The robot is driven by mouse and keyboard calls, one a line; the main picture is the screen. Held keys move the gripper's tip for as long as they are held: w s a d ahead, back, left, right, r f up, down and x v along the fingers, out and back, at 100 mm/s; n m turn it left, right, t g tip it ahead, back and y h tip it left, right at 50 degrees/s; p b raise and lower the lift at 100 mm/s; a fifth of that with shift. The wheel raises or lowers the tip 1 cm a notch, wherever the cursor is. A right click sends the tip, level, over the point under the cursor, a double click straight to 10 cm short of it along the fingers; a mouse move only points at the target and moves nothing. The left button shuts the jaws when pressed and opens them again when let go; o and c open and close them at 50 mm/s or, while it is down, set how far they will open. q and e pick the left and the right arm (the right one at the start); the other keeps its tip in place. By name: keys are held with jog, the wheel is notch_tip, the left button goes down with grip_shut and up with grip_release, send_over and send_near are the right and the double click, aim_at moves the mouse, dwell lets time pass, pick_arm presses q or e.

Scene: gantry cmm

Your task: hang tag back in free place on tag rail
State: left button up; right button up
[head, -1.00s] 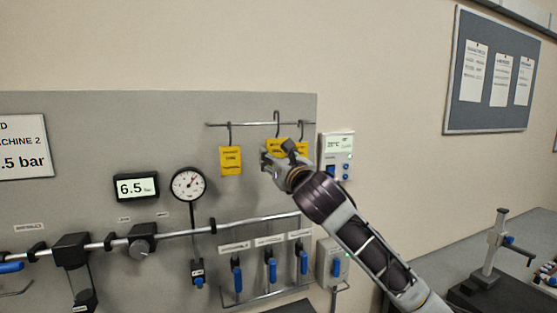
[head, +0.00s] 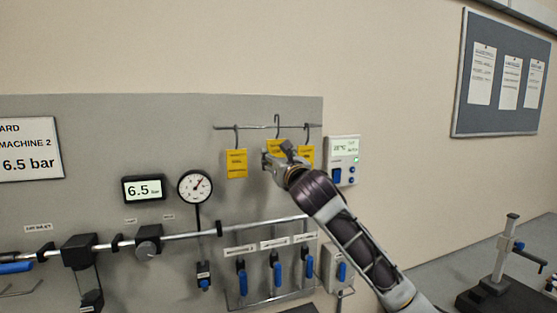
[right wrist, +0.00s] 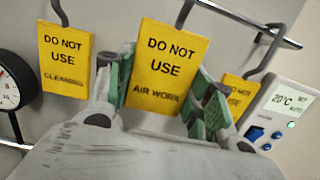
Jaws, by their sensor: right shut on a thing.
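My right gripper (head: 270,157) is shut on a yellow tag (right wrist: 168,65) reading "DO NOT USE AIR WORK", which also shows in the head view (head: 275,145). The tag's hook (head: 277,121) is at the tag rail (head: 262,127); I cannot tell whether it rests on it. A yellow "CLEANING" tag (right wrist: 66,60) hangs on the rail at left, also in the head view (head: 236,163). Another yellow tag (head: 307,155) hangs at right, partly hidden by my gripper in the head view. My left gripper is not in view.
A thermostat (head: 343,160) is on the wall close right of the rail. A pressure gauge (head: 195,187) and a 6.5 display (head: 143,189) are at left. A pipe (head: 190,231) with blue-handled valves runs below.

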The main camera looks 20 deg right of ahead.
jog(key=shift+w+f+b, duration=0.2)
jog(key=shift+w+f, duration=0.4)
jog(key=shift+w, duration=0.25)
jog(key=shift+w+f+b, duration=0.2)
jog(key=shift+w+f, duration=0.35)
jog(key=shift+w, duration=0.25)
jog(key=o, duration=0.9)
jog(key=shift+s+f, duration=0.1)
jog(key=shift+s, duration=0.05)
jog(key=s+f, duration=0.1)
jog(key=s, duration=1)
jog(key=shift+s+d+f, duration=0.15)
jog(key=shift+s+f, duration=0.15)
